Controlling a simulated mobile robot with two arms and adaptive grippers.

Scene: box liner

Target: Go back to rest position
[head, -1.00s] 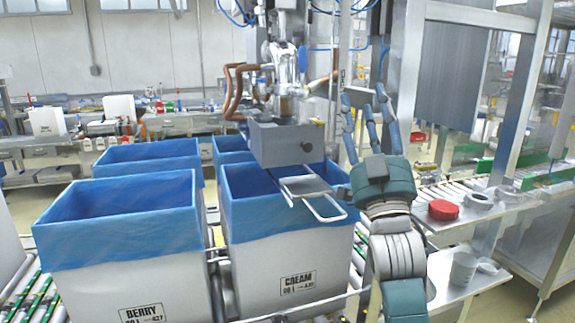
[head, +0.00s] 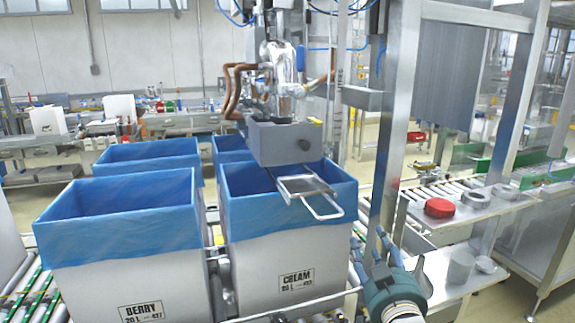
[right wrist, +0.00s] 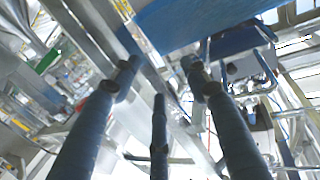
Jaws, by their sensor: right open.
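My right gripper (head: 380,246) is at the lower right of the head view, in front of the metal post and right of the bin marked CREAM (head: 280,247). Its blue fingers point up and are spread, with nothing between them. The right wrist view shows the three fingers of this gripper (right wrist: 160,75) apart and empty, with a blue liner (right wrist: 190,22) beyond them. My left gripper is not in view.
A bin marked BERRY (head: 125,275) stands left of the CREAM bin. A machine head with a wire frame (head: 310,190) hangs over the CREAM bin. A metal post (head: 390,150) rises behind my gripper.

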